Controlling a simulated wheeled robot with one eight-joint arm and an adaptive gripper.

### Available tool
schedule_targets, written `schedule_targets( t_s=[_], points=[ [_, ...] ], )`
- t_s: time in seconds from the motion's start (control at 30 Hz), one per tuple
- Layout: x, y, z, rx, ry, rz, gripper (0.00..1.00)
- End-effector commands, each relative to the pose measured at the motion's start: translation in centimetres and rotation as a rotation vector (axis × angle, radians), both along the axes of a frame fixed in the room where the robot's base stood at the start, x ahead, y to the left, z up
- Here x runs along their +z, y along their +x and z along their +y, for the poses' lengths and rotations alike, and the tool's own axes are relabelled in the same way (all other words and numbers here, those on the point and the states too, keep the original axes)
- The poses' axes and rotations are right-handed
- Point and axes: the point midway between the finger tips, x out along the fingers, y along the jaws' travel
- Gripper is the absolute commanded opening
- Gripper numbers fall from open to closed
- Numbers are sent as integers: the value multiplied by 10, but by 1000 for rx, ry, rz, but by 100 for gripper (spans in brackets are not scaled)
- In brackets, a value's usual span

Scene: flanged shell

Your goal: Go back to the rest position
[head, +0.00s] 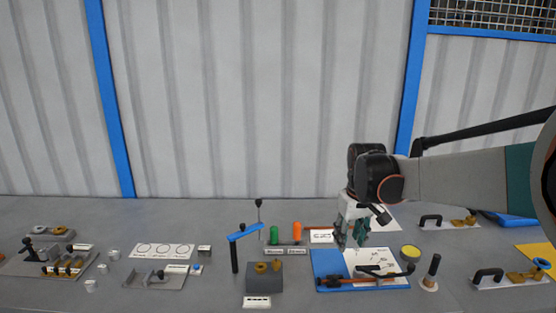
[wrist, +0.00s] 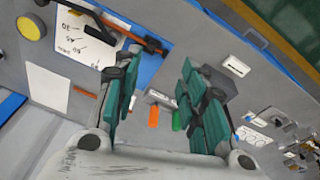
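My gripper (head: 350,240) hangs at the end of my arm, over the back edge of the blue-edged board (head: 318,262) in the head view. In the wrist view its two green-padded fingers (wrist: 155,100) stand well apart with nothing between their tips. The gap shows bare grey table and, beyond it, an orange peg (wrist: 154,116) and a green peg (wrist: 177,121). The gripper appears clear of the table. Part of the board behind it is hidden in the head view.
A grey block with brass rings (head: 264,278) and a blue-armed stand (head: 238,242) are left of the gripper. A yellow-topped round pot (head: 410,253) and a black handled post (head: 431,272) are to its right. A corrugated wall (head: 240,100) closes the back.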

Motion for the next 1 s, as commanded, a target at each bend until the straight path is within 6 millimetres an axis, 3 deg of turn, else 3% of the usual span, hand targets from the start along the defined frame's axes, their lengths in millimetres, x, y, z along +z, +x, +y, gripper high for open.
schedule_targets(
  t_s=[0.2, 0.47, 0.67, 1.0],
  points=[
    [28, -61, 0, -53, 12, -88, 38],
    [41, -132, 0, -116, 32, -191, 38],
    [36, -185, 0, -164, 53, -272, 38],
    [5, -260, 0, -236, 94, -397, 38]
  ],
)
